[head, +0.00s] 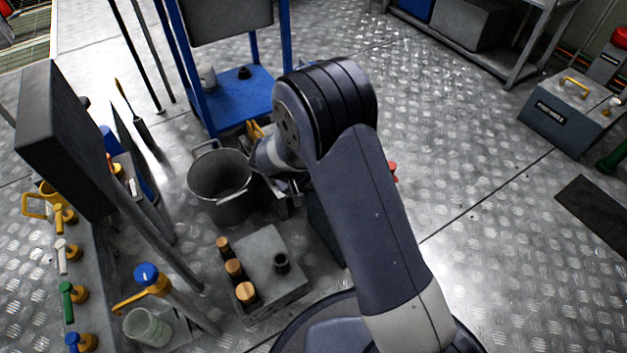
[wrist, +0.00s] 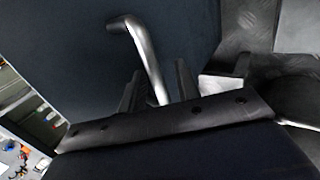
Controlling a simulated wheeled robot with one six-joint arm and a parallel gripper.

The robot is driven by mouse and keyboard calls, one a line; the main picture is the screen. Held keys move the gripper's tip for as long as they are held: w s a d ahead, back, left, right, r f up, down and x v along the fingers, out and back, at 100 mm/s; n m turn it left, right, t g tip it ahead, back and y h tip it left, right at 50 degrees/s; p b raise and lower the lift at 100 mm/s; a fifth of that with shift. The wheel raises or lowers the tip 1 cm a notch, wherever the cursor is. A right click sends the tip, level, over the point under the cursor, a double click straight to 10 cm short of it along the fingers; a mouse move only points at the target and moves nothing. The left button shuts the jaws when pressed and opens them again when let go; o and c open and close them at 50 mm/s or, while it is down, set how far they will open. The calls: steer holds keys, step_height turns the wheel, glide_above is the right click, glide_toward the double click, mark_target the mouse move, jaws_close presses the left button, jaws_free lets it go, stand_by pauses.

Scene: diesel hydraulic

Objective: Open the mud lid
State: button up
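In the wrist view, a bent silver metal handle (wrist: 147,60) stands out from a dark blue-grey panel (wrist: 60,50), which looks like a lid or box face. I cannot tell for sure that this is the mud lid. My gripper (wrist: 158,88) has its two dark fingers on either side of the handle's lower part. A gap shows by each finger, so it looks open around the handle. In the head view, my gripper (head: 287,192) is low beside a grey pot, above a dark box (head: 322,228) mostly hidden behind my arm. The handle is hidden there.
The grey pot (head: 219,188) stands just left of my gripper. A grey block (head: 268,258) with wooden-topped pegs lies in front. A blue stand (head: 240,97) is behind. Valves and a dark panel (head: 65,135) crowd the left. The metal floor (head: 470,180) at right is mostly clear.

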steer(key=shift+w+r, duration=0.1)
steer(key=shift+r, duration=0.05)
steer(key=shift+a+r, duration=0.15)
steer(key=shift+r, duration=0.1)
steer(key=p+v, duration=0.4)
steer(key=v, duration=0.6)
steer(key=shift+c, duration=0.3)
